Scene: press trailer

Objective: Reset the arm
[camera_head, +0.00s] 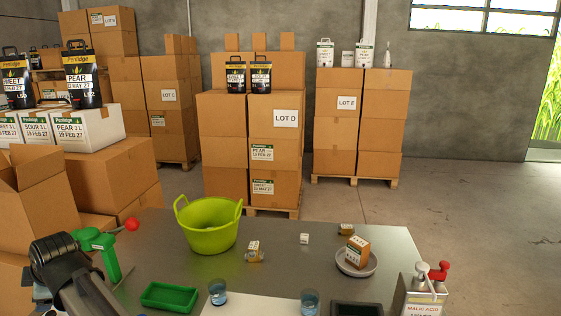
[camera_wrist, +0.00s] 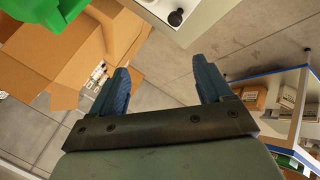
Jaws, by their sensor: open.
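My gripper (camera_wrist: 165,88) shows in the wrist view with its two blue-grey fingers apart and nothing between them. Beyond the fingers lie the grey floor and an open cardboard box (camera_wrist: 62,50). In the head view my dark arm reaches in at the lower left, beside the steel table (camera_head: 375,232); the fingertips are not clear there. A green tool with a red ball (camera_head: 107,252) stands at the table's left edge, close to my arm.
On the table are a lime tub (camera_head: 208,228), a green tray (camera_head: 169,297), two glasses (camera_head: 218,292), small boxes, a plate (camera_head: 356,262) with a brown carton (camera_head: 357,250), and a malic acid dispenser (camera_head: 425,295). Stacked cartons stand left and behind. Floor at right is clear.

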